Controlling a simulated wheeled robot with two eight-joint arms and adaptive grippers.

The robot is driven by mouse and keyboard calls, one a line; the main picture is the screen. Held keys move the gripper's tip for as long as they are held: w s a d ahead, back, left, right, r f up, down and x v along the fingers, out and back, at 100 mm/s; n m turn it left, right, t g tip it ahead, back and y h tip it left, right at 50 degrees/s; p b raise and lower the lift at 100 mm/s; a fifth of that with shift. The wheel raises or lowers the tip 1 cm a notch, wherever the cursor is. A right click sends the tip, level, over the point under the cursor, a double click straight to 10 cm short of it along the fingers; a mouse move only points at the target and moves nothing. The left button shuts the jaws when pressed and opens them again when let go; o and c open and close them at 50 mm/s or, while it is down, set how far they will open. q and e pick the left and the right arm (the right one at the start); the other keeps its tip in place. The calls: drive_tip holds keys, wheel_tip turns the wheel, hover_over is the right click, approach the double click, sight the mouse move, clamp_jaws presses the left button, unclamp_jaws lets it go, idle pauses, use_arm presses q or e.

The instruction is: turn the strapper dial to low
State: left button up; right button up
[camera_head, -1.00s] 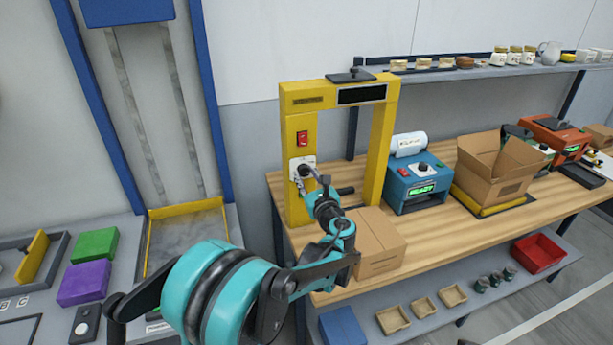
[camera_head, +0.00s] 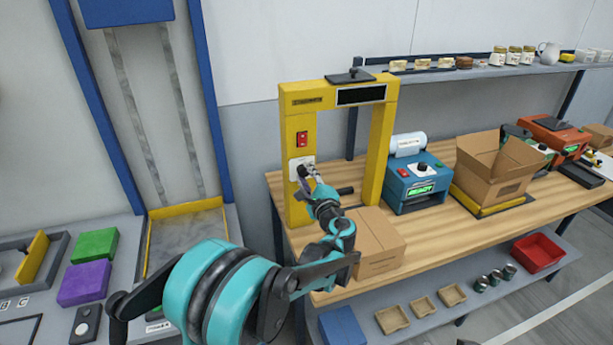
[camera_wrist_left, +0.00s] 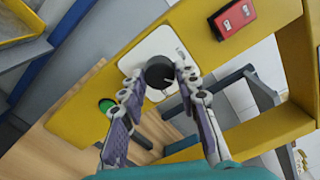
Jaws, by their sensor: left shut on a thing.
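The yellow strapper frame (camera_head: 297,205) stands on the wooden bench. Its black dial (camera_wrist_left: 158,73) sits on a white plate (camera_wrist_left: 178,41) in the left wrist view. My left gripper (camera_head: 304,175) is at the dial, and its two fingers (camera_wrist_left: 158,84) are shut on the dial's sides. In the head view the fingers hide most of the dial. The dial's markings and its setting cannot be read. My right gripper is not in view.
A red switch (camera_head: 302,139) is above the dial plate, and a green button (camera_wrist_left: 107,105) shows beside it in the wrist view. A closed carton (camera_head: 378,262) sits beside my forearm. A blue machine (camera_head: 407,192) and an open box (camera_head: 483,188) stand to the right.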

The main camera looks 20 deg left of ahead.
use_arm(q)
drive_tip(key=n, duration=0.5)
drive_tip(key=shift+n, duration=0.3)
drive_tip(key=n, duration=0.5)
drive_tip(key=shift+n, duration=0.3)
drive_tip(key=o, duration=1.2)
drive_tip(key=shift+c, duration=0.2)
drive_tip(key=v, duration=1.2)
